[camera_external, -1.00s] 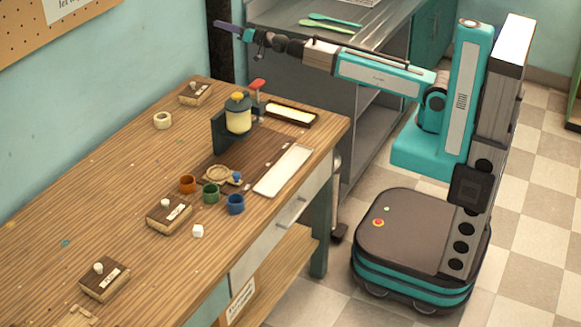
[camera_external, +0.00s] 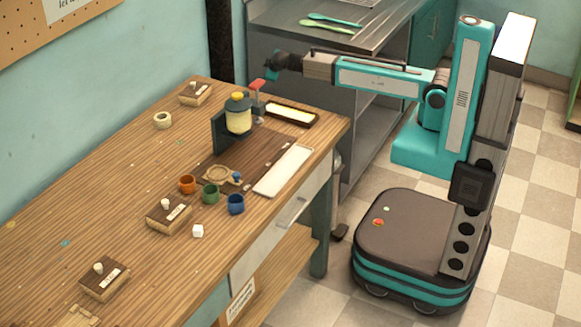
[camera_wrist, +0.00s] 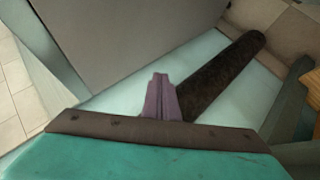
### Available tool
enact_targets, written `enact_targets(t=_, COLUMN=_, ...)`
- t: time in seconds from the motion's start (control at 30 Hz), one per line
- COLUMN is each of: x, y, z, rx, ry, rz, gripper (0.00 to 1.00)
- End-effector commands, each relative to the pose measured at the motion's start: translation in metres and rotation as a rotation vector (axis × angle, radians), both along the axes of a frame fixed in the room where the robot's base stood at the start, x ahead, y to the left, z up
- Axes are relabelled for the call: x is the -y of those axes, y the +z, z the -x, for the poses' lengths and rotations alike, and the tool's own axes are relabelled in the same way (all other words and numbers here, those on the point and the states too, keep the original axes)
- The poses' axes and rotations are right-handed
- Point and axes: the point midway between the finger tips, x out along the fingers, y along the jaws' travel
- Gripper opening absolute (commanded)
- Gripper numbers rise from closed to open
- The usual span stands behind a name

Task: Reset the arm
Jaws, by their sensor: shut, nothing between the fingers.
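My arm reaches left from its column in the external view, with its dark wrist and teal end (camera_external: 272,66) above the far end of the wooden table, near the red lever of the dispenser. The fingers are hard to make out in that view. In the wrist view my gripper (camera_wrist: 160,82) shows its purple fingers together, shut and empty. A dark cylinder, which I cannot identify, lies behind them.
The table (camera_external: 110,190) holds a dispenser with a yellow-capped jar (camera_external: 238,117), orange (camera_external: 187,184), green (camera_external: 209,194) and blue (camera_external: 236,204) cups, a white tray (camera_external: 283,171) and several wooden blocks. A metal counter (camera_external: 330,40) stands behind.

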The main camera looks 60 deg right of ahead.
Motion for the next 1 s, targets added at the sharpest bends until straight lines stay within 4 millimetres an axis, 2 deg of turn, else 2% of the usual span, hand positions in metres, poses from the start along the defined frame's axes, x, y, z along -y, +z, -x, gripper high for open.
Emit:
enact_targets(t=0.1, x=0.03, y=-0.007, z=0.029, rx=-0.113, ry=-0.078, rz=0.119, gripper=0.0)
enact_targets(t=0.2, x=0.052, y=-0.01, z=0.055, rx=-0.202, ry=-0.146, rz=0.208, gripper=0.0)
enact_targets(t=0.4, x=0.082, y=-0.03, z=0.113, rx=-0.388, ry=-0.262, rz=0.326, gripper=0.0)
enact_targets(t=0.57, x=0.088, y=-0.064, z=0.149, rx=-0.498, ry=-0.297, rz=0.322, gripper=0.0)
enact_targets(t=0.67, x=0.087, y=-0.091, z=0.17, rx=-0.557, ry=-0.3, rz=0.29, gripper=0.0)
enact_targets(t=1.0, x=0.065, y=-0.196, z=0.248, rx=-0.727, ry=-0.276, rz=0.078, gripper=0.0)
